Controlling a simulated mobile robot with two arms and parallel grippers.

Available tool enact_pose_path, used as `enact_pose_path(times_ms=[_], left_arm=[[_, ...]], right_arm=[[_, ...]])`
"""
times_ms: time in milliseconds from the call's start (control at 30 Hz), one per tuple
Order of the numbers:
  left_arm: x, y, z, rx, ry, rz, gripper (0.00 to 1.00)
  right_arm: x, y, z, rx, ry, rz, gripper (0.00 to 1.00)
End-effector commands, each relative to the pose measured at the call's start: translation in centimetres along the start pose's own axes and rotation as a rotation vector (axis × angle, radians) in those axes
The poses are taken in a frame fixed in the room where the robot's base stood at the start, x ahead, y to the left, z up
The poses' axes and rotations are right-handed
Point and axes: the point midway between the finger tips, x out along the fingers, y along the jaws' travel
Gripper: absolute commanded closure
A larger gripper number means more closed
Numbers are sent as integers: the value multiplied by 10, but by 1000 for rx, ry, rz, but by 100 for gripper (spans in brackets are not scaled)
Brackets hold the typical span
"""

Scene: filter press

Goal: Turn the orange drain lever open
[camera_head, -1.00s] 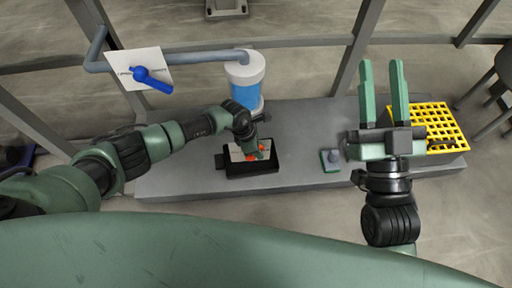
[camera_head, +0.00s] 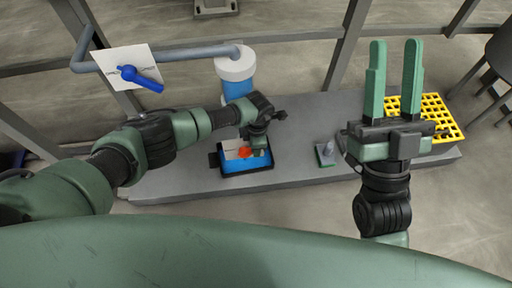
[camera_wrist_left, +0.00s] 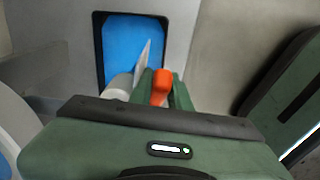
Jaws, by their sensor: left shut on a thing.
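The orange drain lever (camera_head: 245,152) sits by a white plate (camera_head: 233,143) above a black-rimmed tray (camera_head: 223,173) on the grey bench. My left gripper (camera_head: 257,151) is shut on the lever; in the left wrist view the lever's orange end (camera_wrist_left: 161,87) shows between the green fingers. Blue fills the tray (camera_wrist_left: 98,50) beneath. The lever's pivot is mostly hidden by the gripper. My right gripper (camera_head: 395,45) is open and empty, fingers pointing up, over the bench's right part.
A white-capped cylinder with blue contents (camera_head: 237,75) stands behind the tray, joined to a grey pipe (camera_head: 190,53).

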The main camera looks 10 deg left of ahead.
Motion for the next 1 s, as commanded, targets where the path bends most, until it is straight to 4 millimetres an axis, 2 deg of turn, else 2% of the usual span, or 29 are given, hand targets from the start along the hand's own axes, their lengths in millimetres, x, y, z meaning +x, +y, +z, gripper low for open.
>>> enact_pose_path(times_ms=[100,133,167,567,767,1000], left_arm=[[1,1,0,1,0,4,100],[1,1,0,1,-1,4,76],[1,1,0,1,-1,4,73],[-3,0,0,1,-1,1,73],[-20,1,1,1,-2,2,73],[-49,1,0,2,-2,3,73]], right_arm=[[0,0,0,0,0,0,64],[0,0,0,0,0,0,64],[0,0,0,0,0,0,64],[1,0,2,0,-15,0,64],[0,5,36,-10,-202,8,64],[-20,13,90,-23,-513,23,64]])
